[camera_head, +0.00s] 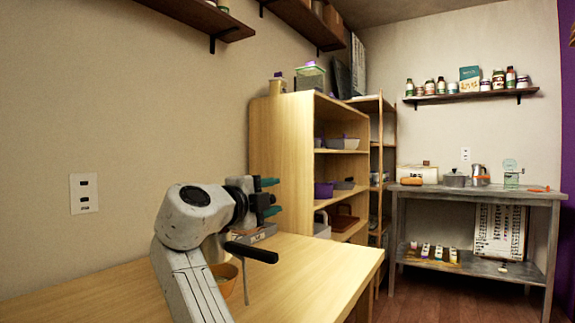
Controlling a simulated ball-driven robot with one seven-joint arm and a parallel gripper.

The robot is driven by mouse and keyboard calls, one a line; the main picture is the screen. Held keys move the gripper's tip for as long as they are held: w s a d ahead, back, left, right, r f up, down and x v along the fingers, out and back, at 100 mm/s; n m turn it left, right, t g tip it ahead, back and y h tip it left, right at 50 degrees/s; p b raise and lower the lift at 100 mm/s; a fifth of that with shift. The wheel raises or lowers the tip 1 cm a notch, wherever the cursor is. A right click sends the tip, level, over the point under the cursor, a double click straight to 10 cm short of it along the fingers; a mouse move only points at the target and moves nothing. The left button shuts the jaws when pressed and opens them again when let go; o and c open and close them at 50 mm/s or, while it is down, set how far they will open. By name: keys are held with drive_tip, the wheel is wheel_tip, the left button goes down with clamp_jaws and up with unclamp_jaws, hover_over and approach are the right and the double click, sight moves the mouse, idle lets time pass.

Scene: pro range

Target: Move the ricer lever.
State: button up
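My gripper (270,197) is at the end of my arm, raised over the wooden table at the left. Its two teal fingertips are apart, one above the other, with nothing visible between them. A dark bar (251,252) sticks out to the right below the gripper, beside my arm. I cannot tell whether it is the ricer lever, as my arm hides its left end. An orange bowl (226,280) on the table is partly hidden behind my arm. No ricer can be clearly made out.
The wooden table (320,270) is clear toward its right edge. A wooden shelf unit (283,135) with bins stands beyond. A grey metal table (475,193) with pots is at the far right, across open floor.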

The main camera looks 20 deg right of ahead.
drive_tip(key=s+r+p, duration=0.2)
drive_tip(key=s+r, duration=0.4)
drive_tip(key=s, duration=0.4)
drive_tip(key=shift+s, duration=0.4)
drive_tip(key=shift+r, duration=0.1)
drive_tip(key=shift+c, duration=0.5)
